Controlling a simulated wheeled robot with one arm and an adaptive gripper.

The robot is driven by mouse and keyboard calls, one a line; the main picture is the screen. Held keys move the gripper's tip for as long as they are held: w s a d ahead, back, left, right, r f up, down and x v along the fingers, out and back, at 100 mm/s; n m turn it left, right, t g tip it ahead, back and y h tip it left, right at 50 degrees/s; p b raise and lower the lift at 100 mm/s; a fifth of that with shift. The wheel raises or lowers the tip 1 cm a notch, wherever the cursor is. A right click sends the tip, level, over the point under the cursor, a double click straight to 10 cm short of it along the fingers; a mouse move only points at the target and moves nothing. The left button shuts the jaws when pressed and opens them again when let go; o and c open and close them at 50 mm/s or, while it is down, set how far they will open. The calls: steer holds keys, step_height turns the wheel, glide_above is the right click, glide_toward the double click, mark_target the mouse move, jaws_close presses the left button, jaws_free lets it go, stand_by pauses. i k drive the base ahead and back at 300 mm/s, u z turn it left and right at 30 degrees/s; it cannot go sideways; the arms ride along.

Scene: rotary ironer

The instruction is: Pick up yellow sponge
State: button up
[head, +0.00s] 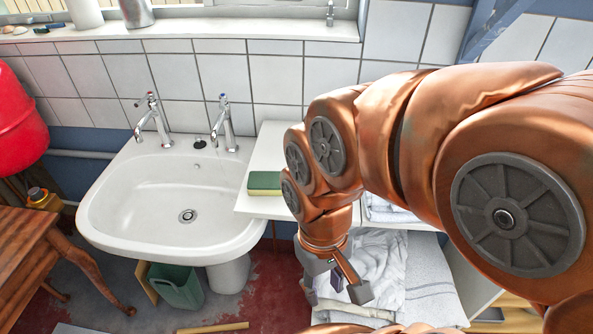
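The sponge (264,183) has a green top and a thin yellow layer under it. It lies flat on the white shelf top (262,208) just right of the sink, near that surface's left edge. My gripper (335,293) points down, to the right of the sponge and nearer to the camera. Its dark fingertips are apart, with nothing seen between them. It is not touching the sponge. My arm covers the right part of the white top.
A white sink (120,212) with two taps (226,125) stands left of the sponge. Folded white towels (378,268) lie on a shelf behind and below my gripper. A green bin (177,287) is under the sink. A wooden table (25,245) is at the left.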

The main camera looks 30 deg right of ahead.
mark_target(261, 183)
steer(key=u, duration=0.3)
steer(key=k, duration=0.6)
steer(key=u, duration=0.95)
steer(key=k, duration=0.7)
steer(key=u, duration=0.8)
steer(key=i, duration=1.4)
steer(key=z, duration=0.85)
steer(key=i, duration=1)
steer(key=z, duration=1.35)
steer(key=i, duration=0.4)
steer(key=z, duration=0.35)
